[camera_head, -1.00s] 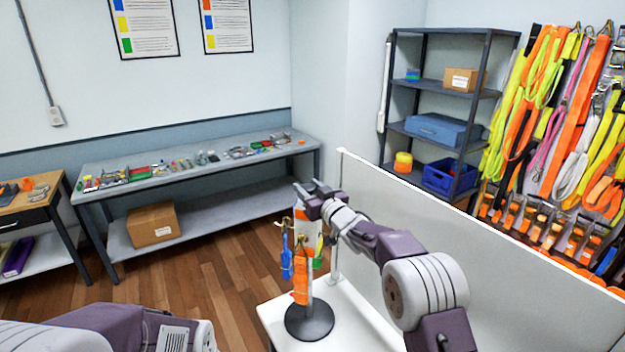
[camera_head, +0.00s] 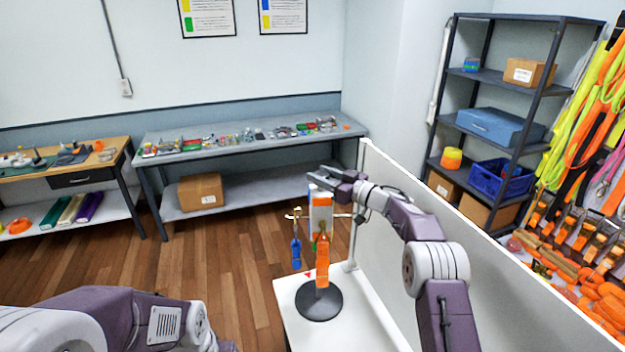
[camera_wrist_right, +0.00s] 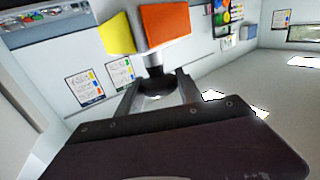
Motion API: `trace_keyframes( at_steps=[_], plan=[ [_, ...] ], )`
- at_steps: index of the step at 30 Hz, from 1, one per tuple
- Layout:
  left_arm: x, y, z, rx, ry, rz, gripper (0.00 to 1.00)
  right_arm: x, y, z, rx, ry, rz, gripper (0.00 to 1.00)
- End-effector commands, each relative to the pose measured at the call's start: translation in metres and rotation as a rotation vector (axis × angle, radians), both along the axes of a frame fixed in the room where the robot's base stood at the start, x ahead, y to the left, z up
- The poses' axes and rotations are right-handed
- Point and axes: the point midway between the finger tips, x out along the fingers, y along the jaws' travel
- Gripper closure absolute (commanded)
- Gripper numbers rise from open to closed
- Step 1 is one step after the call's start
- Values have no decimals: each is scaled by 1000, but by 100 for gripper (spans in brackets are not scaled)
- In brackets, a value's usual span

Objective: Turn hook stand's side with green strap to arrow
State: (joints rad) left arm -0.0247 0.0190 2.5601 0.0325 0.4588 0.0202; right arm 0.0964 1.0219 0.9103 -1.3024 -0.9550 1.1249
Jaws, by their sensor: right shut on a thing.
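The hook stand has a round black base (camera_head: 320,303) on a white table (camera_head: 377,325). A blue strap (camera_head: 296,254) hangs at its left and an orange strap (camera_head: 322,266) hangs in front. A little green (camera_head: 315,246) shows beside the orange strap; the green strap is mostly hidden. A small red arrow (camera_head: 308,274) lies left of the post. My right gripper (camera_head: 322,185) is shut on the stand's top. In the right wrist view its fingers flank a dark knob (camera_wrist_right: 155,77) below yellow (camera_wrist_right: 117,34) and orange (camera_wrist_right: 166,25) panels. My left gripper is out of view.
A pale partition (camera_head: 440,235) stands close to the right of the stand. Behind it are a dark shelf rack (camera_head: 497,82) and a wall of straps (camera_head: 590,130). A long workbench (camera_head: 235,145) stands at the back. Wood floor (camera_head: 215,260) is clear at left.

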Motion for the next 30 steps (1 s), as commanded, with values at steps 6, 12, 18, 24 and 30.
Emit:
trace_keyframes(
  at_steps=[6,12,18,24,30],
  plan=[
    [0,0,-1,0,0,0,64,0,-4,4,2,-5,0,100],
    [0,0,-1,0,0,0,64,0,-4,4,3,-6,-1,100],
    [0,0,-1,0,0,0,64,0,-3,3,2,-5,0,36],
    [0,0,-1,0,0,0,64,0,-3,2,1,-3,1,36],
    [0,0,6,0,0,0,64,0,6,5,1,-1,-2,36]
  ],
)
